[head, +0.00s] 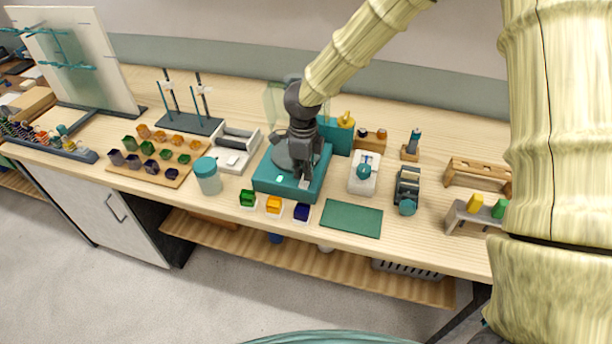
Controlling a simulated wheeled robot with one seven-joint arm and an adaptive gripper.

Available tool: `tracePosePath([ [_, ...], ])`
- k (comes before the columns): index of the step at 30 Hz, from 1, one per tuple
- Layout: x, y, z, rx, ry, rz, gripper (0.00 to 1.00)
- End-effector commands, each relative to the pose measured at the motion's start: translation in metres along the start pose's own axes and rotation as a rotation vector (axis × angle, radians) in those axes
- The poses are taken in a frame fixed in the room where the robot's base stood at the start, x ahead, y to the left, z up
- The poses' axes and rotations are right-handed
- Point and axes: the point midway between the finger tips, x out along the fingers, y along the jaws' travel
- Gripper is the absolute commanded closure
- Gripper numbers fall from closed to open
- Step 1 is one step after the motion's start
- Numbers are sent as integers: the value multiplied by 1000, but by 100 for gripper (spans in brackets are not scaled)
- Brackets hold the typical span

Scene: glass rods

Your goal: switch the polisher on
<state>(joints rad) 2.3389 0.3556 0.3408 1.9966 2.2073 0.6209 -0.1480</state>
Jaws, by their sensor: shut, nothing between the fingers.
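The polisher appears to be the teal box (268,186) near the middle of the bench, with a round grey disc (284,160) on top. A small bright green-white spot (279,179) shows on its front top edge. A small pale part (305,184), perhaps a switch, sits at the front right of the top. My gripper (305,175) points down over the right of the polisher, shut and empty. Its fingertips are right at the pale part; I cannot tell if they touch it. My gripper hides part of the disc.
Green, orange and dark blue blocks (274,205) stand in front of the polisher.

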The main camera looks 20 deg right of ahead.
Motion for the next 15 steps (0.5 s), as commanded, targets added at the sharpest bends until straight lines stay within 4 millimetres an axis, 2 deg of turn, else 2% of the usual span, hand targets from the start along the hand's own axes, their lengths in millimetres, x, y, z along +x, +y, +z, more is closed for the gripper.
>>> tracePosePath([
  [15, -34, 0, 0, 0, 0, 0, 100],
])
